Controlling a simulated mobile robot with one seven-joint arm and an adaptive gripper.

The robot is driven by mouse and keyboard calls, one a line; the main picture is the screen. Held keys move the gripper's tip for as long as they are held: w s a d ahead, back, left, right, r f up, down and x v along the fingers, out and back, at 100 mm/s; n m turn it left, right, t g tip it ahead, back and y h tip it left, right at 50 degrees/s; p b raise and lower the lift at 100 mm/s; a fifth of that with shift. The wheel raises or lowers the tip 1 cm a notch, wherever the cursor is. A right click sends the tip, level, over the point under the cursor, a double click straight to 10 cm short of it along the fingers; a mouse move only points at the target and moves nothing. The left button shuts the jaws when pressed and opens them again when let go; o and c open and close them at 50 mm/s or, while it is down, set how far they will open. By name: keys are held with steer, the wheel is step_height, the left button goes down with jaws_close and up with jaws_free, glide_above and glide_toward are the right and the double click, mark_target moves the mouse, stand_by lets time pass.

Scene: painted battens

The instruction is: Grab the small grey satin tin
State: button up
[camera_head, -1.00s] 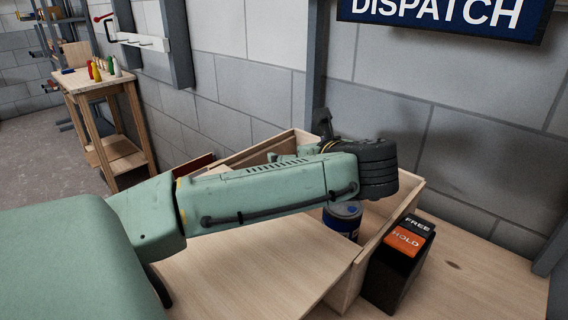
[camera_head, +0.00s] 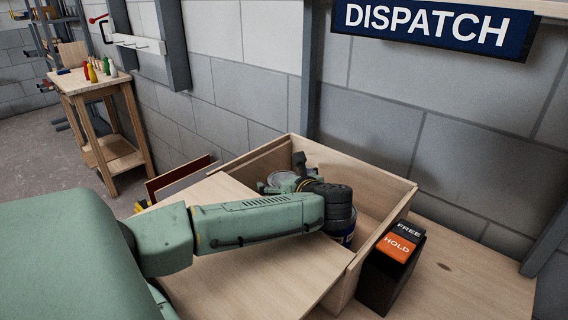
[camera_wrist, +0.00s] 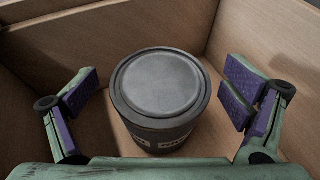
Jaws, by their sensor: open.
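The grey tin (camera_wrist: 158,82) stands upright in a corner of the wooden box, with a flat grey lid and a partly visible pale label low on its front. My gripper (camera_wrist: 160,98) is open, with one purple-padded finger on each side of the tin and a gap on both sides. In the head view my gripper (camera_head: 275,186) is down inside the box, and a grey lid (camera_head: 282,177) shows partly behind it. My wrist and fingers hide the rest of the tin there.
The wooden box (camera_head: 385,178) has raised walls close around my gripper. A blue tin (camera_head: 347,239) is inside it, mostly hidden by my arm. A pale board (camera_head: 290,275) covers the near part. A black block with FREE and HOLD labels (camera_head: 392,265) stands outside on the right.

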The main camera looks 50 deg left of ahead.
steer(key=shift+w+a+f, duration=0.1)
steer(key=shift+a, duration=0.05)
steer(key=shift+c, duration=0.5)
steer(key=c, duration=1.6)
steer(key=shift+c, duration=0.4)
